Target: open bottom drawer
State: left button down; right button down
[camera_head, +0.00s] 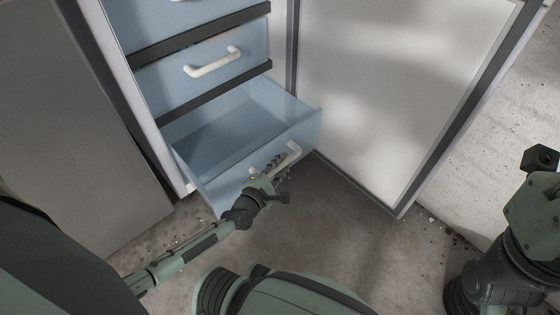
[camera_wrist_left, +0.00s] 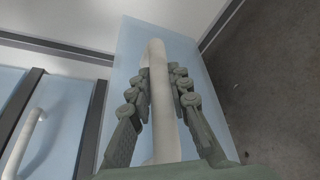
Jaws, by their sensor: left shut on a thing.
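The bottom drawer (camera_head: 232,128) is light blue and see-through, and stands pulled out well past the drawers above it. Its white handle (camera_head: 293,152) is on the front panel, and it also shows in the left wrist view (camera_wrist_left: 157,62). My left gripper (camera_head: 279,166) is at the handle; in the left wrist view its fingers (camera_wrist_left: 161,88) lie on either side of the handle bar, shut on it. The inside of the drawer that shows looks empty. My right arm shows at the right edge of the head view, but its gripper fingers are not visible.
A shut middle drawer (camera_head: 205,68) with a white handle (camera_head: 212,62) sits above the bottom one. The swung-open cabinet door (camera_head: 385,85) stands to the right of the drawers. A grey panel (camera_head: 65,130) is at the left. Bare concrete floor (camera_head: 330,225) lies in front.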

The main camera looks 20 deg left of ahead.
dwell(0.3)
pick_arm(q)
jog(key=c, duration=1.4)
grip_release()
notch_tip(320, 180, up, 9)
jog(key=shift+f, duration=0.15)
jog(key=shift+r, duration=0.7)
